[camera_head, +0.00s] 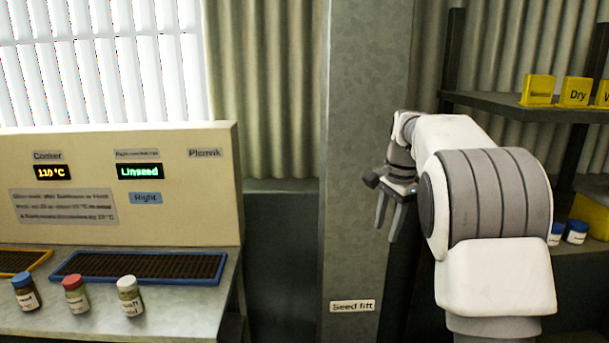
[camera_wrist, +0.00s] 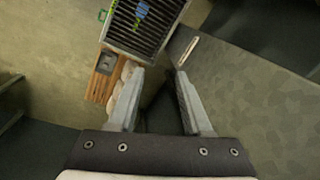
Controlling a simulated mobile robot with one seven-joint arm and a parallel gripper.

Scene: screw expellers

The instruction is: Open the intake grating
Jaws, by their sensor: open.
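A dark slatted grating (camera_wrist: 146,24) in a pale frame shows at the top of the wrist view, cut off by the picture's edge. Blue and green marks lie on its slats, too small to read. It lies flat, and I see no gap under its frame. My gripper (camera_wrist: 160,73) is open and empty, with its fingertips pointing toward the grating's lower edge but apart from it. In the head view my gripper (camera_head: 387,229) hangs fingers down in front of the grey column (camera_head: 358,150). The pale-framed grating is not visible in the head view.
A pallet (camera_wrist: 103,75) with pale sacks stands beside the grating. A bench (camera_head: 180,310) at left holds a blue-framed slatted panel (camera_head: 140,267), an orange-framed one and several jars. A dark shelf (camera_head: 520,108) with yellow signs stands behind my arm. The column carries a "Seed lift" label.

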